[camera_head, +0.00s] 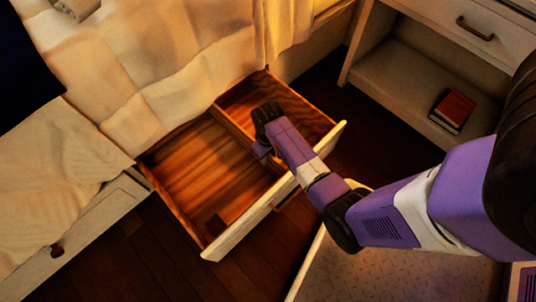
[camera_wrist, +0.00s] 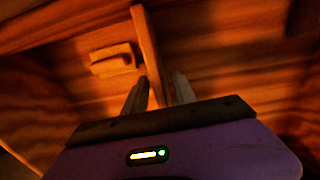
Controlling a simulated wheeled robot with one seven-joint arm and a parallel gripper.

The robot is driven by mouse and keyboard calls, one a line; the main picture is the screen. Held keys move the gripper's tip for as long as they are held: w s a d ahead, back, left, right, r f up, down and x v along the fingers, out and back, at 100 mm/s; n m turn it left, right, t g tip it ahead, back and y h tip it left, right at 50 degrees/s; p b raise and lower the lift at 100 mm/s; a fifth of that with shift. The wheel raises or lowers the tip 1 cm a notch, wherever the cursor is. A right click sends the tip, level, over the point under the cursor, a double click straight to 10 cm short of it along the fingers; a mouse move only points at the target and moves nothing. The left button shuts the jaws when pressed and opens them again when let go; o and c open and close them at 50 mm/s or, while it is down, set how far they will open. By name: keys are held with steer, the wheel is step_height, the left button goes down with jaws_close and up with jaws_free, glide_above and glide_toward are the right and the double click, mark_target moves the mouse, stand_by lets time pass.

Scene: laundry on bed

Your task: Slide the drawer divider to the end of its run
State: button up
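The drawer divider (camera_head: 232,127) is a thin wooden board standing across the open drawer (camera_head: 234,238). It splits the drawer into a larger left part and a smaller right part. In the wrist view the divider (camera_wrist: 150,47) shows as an upright strip running down between my two fingers. My gripper (camera_wrist: 160,84) straddles it with one finger on each side, and a gap shows at the right finger. In the head view my purple hand (camera_head: 261,150) is low in the drawer over the divider, and its fingertips are hidden.
A small wooden block (camera_wrist: 115,60) sits left of the divider in the wrist view. The bed's cover (camera_head: 180,60) overhangs the drawer's back. A nightstand (camera_head: 400,80) with a red book (camera_head: 453,109) stands at right. The drawer's left part is largely clear.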

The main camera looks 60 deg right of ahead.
steer(key=shift+f, duration=0.65)
jaws_close()
stand_by(1.0)
